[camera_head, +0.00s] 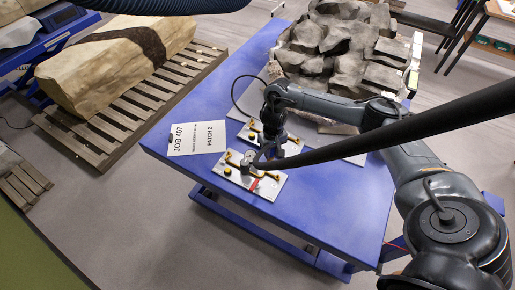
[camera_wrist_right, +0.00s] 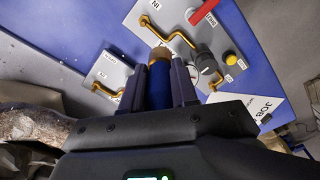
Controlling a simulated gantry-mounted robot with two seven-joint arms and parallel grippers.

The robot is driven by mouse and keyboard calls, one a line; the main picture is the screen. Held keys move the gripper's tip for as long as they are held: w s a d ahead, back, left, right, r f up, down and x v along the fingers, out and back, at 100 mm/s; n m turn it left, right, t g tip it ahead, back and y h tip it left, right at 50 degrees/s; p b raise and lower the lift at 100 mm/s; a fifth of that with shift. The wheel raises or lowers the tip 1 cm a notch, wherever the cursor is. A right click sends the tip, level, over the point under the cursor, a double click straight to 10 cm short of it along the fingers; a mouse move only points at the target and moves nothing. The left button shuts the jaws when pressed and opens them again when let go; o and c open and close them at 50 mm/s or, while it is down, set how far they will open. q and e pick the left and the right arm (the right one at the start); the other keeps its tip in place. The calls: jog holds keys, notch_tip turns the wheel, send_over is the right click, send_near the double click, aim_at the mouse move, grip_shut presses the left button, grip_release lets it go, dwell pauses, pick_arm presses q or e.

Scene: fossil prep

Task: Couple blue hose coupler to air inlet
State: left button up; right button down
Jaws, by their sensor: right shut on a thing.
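My right gripper (camera_wrist_right: 168,84) is shut on the blue hose coupler (camera_wrist_right: 158,90), whose brass-coloured end (camera_wrist_right: 159,54) points away from the wrist. In the head view my right gripper (camera_head: 271,133) is over the plates, and the coupler cannot be made out there. The near metal plate (camera_head: 268,189) has a brass pipe, a red lever (camera_head: 256,183) and a yellow button (camera_head: 228,171). In the wrist view this plate (camera_wrist_right: 180,14) has an "IN" label by its brass pipe (camera_wrist_right: 181,38). The coupler end appears beside this pipe; contact cannot be told. My left gripper is out of view.
A second plate (camera_wrist_right: 108,74) with a brass pipe lies nearby. A white job card (camera_head: 196,138) lies on the blue table (camera_head: 335,205). Dark rocks (camera_head: 335,45) fill the far end.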

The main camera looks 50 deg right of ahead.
jog(key=s+f, duration=0.1)
jog(key=s, duration=0.1)
jog(key=s+d+f, duration=0.1)
jog(key=f, duration=0.1)
jog(key=shift+s+d+f, duration=0.1)
jog(key=shift+s+d, duration=0.05)
jog(key=shift+s, duration=0.2)
jog(key=b, duration=0.2)
send_over(278, 175)
jog(key=shift+s+f, duration=0.15)
jog(key=shift+f, duration=2.7)
jog(key=shift+p, duration=0.45)
jog(key=shift+p, duration=0.3)
